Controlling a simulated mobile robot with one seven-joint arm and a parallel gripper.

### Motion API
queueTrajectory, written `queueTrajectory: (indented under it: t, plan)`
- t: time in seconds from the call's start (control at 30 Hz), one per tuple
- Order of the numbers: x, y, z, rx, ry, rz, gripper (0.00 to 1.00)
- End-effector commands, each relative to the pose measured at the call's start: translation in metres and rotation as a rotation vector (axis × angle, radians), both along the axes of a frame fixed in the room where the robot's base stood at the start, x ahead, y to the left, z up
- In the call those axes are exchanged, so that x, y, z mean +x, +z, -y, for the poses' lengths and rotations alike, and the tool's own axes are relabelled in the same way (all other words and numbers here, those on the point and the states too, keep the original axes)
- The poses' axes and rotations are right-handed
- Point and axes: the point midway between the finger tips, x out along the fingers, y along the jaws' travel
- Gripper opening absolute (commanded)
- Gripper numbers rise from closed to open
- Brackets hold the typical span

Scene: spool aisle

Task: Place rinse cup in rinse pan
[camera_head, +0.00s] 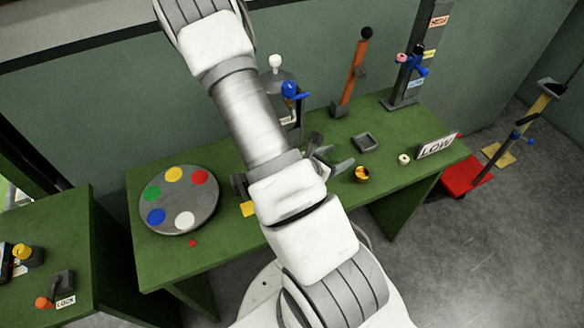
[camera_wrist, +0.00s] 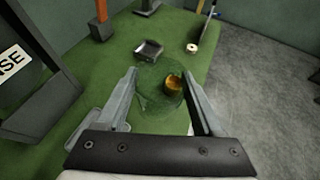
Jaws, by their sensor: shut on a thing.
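A clear, see-through cup (camera_wrist: 152,96), apparently the rinse cup, is between the fingers of my gripper (camera_wrist: 160,78) in the wrist view. My gripper (camera_head: 331,156) is shut on it over the green table; the cup is hard to make out in the head view. A small dark square pan (camera_head: 367,142), apparently the rinse pan, sits on the table beyond my fingers; it also shows in the wrist view (camera_wrist: 148,49). The pan looks empty. I cannot tell the height of the cup above the table.
A small orange-yellow cup (camera_head: 362,175) stands near the table's front edge, seen through the clear cup in the wrist view. A white ring (camera_head: 404,159) and a LOW sign (camera_head: 436,147) are to the right. Upright posts stand behind. A colour disc (camera_head: 180,200) is at left.

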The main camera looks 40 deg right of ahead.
Motion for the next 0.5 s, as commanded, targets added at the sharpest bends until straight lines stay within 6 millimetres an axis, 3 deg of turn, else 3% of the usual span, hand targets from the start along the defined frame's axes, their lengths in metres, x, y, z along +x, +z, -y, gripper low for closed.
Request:
queueTrajectory:
  t: [0.5]
  plan:
    - [0.020, -0.021, -0.009, 0.000, 0.001, 0.007, 0.15]
